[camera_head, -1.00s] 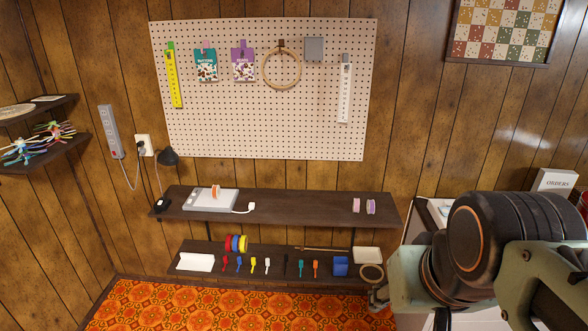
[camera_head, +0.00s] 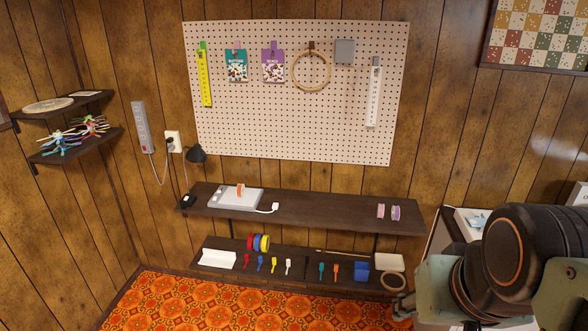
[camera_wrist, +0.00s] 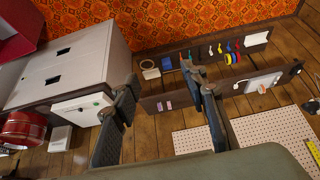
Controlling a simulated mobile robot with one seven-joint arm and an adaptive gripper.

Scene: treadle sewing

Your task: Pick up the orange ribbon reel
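The orange ribbon reel (camera_head: 240,189) stands upright on a pale grey flat box (camera_head: 238,200) on the left part of the upper dark shelf (camera_head: 320,212). In the wrist view the pale box (camera_wrist: 262,82) shows at the right, and the reel on it is too small to make out clearly. My gripper (camera_wrist: 160,105) is open, with its two dark fingers wide apart and nothing between them. In the head view my gripper (camera_head: 402,305) is at the lower right, partly hidden by my arm, well away from the reel.
Pink and purple reels (camera_head: 388,212) stand on the upper shelf's right. Red, blue and yellow reels (camera_head: 258,243) and several small coloured tools lie on the lower shelf (camera_head: 290,275). A pegboard (camera_head: 300,120) hangs above. A white cabinet (camera_wrist: 75,65) shows in the wrist view.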

